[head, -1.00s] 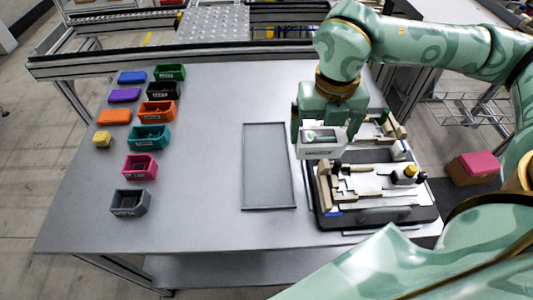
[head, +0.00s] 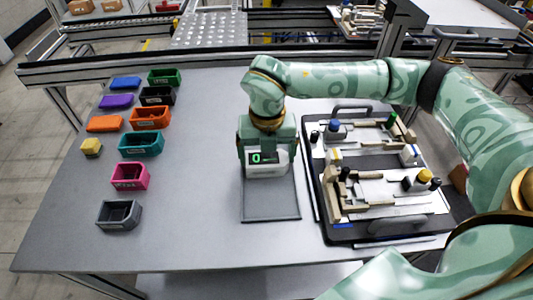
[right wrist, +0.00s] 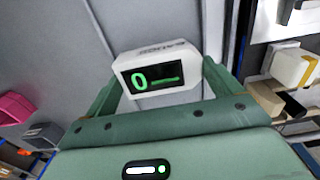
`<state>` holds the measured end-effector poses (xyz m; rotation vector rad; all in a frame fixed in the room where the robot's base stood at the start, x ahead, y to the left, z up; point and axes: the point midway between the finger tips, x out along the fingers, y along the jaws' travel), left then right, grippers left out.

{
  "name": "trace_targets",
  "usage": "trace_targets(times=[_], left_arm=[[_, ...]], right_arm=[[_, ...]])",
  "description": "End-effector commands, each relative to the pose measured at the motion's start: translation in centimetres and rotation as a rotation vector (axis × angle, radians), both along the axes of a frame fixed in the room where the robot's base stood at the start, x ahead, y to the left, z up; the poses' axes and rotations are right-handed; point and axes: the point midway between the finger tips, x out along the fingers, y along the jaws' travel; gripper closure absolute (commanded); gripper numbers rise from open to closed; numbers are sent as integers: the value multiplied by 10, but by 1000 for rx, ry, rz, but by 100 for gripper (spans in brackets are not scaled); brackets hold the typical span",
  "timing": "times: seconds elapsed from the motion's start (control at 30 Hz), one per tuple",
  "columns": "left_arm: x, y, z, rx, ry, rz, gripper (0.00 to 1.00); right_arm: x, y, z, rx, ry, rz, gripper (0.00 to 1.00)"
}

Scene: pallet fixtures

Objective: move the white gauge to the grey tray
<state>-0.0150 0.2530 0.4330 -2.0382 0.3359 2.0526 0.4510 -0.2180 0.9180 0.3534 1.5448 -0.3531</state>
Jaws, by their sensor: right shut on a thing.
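The white gauge (head: 267,163) has a dark display with a green 0. My right gripper (head: 267,150) is shut on it and holds it over the far half of the grey tray (head: 270,205); whether it touches the tray I cannot tell. In the right wrist view the gauge (right wrist: 158,72) sits between the two green fingers of my right gripper (right wrist: 155,90), display facing the camera. The tray is flat, empty in its near part, and its far part is hidden behind the gripper. My left gripper is not in view.
Right of the tray stands a black pallet fixture (head: 375,229) with beige blocks and several knobs. On the left are small open bins, such as the pink bin (head: 130,177) and grey bin (head: 119,214), and coloured blocks. The table between bins and tray is clear.

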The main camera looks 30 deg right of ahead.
Motion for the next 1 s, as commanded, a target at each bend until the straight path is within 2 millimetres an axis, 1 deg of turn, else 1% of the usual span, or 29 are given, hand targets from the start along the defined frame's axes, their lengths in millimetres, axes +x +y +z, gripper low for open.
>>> trace_targets(times=[0.13, 0.27, 0.3, 0.33, 0.53, 0.63, 0.77, 0.9, 1.0], left_arm=[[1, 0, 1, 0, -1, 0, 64], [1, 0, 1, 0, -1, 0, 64], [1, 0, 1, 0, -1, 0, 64], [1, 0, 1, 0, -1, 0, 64], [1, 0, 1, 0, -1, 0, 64], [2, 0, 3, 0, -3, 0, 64], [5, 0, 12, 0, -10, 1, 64], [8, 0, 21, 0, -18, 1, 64], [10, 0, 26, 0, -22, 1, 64]], right_arm=[[0, 0, 2, 0, -1, 0, 41], [0, 0, -1, 0, -1, 0, 41], [0, 0, -1, 0, -1, 0, 1], [0, 0, -1, 0, -1, 0, 0], [0, 0, 0, 0, -1, 0, 0], [0, 0, 8, 0, -3, 0, 0], [0, 0, 34, 0, -7, 1, 0], [1, 0, 69, -1, -9, 0, 0], [1, 0, 91, 0, -8, 0, 0]])
